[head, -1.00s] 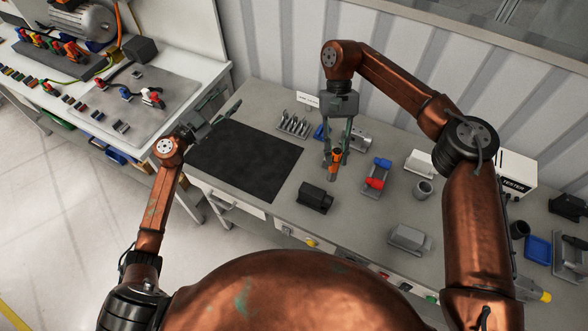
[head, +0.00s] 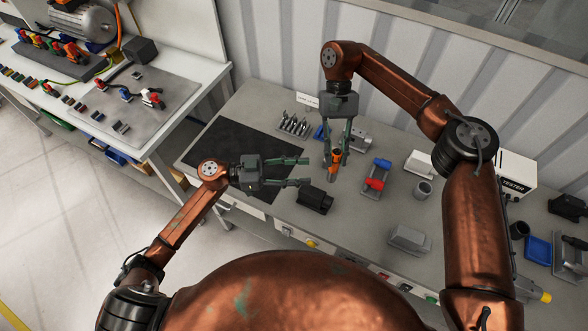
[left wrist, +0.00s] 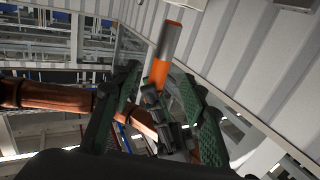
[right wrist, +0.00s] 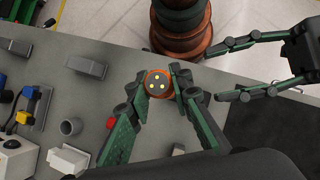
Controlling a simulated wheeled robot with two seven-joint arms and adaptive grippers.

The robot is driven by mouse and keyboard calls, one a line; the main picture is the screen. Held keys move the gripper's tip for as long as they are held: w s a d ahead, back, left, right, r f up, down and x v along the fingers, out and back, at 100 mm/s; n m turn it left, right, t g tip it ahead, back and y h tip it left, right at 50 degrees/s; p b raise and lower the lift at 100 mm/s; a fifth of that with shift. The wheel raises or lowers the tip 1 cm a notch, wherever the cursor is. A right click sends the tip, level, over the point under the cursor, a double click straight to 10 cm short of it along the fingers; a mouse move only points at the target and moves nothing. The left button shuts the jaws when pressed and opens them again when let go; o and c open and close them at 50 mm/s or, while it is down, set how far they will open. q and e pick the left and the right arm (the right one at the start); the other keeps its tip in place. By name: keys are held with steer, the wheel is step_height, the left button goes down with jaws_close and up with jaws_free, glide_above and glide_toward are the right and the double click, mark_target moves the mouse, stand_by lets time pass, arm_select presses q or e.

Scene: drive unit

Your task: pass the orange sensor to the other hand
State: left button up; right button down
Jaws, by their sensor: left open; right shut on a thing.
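The orange sensor (head: 334,160) is a short cylinder with an orange and grey body. My right gripper (head: 336,152) is shut on it and holds it above the bench, pointing down. In the right wrist view the sensor's end face (right wrist: 159,84) shows several yellow dots between the fingertips. My left gripper (head: 306,172) is open and empty, to the left of the sensor, its fingers pointing toward it. In the left wrist view the sensor (left wrist: 164,58) shows beyond the open left fingers, apart from them.
A black mat (head: 230,150) lies on the bench under the left arm. A black block (head: 315,198) sits just below the left fingers. A fixture with red and blue parts (head: 376,178), a grey cup (head: 422,190) and a tester box (head: 510,173) stand to the right.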

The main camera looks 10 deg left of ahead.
mark_target(329, 170)
arm_select(q)
steer(key=d, duration=0.3)
steer(key=w+d, duration=0.1)
steer(key=d, duration=0.2)
steer(key=w+d, duration=0.1)
steer(key=d, duration=0.3)
steer(key=shift+d, duration=0.1)
jaws_close()
arm_select(e)
steer(key=c, duration=1.7)
jaws_free()
steer(key=shift+o, duration=0.2)
